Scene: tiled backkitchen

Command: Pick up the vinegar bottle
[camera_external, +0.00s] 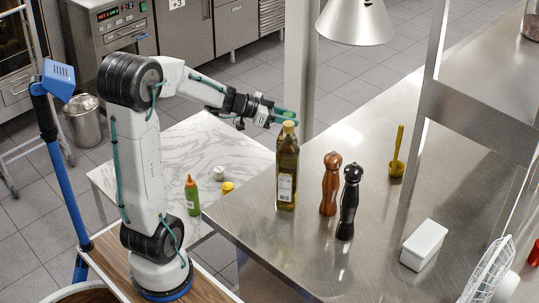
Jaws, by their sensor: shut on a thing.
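The vinegar bottle (287,170) is a tall glass bottle with dark yellow-green contents, a white label and a pale yellow-green cap. It is upright at the left part of the steel counter. I cannot tell whether its base touches the counter. My gripper (284,117) reaches in from the left, level with the top of the bottle, and is shut on it at the neck or cap. The teal fingers partly cover this spot, so the exact contact is hard to see.
A brown pepper mill (329,185) and a black mill (348,205) stand close right of the bottle. Farther right are a yellow utensil in a holder (397,158) and a white box (424,244). A green sauce bottle (192,197) stands on the marble table (150,155).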

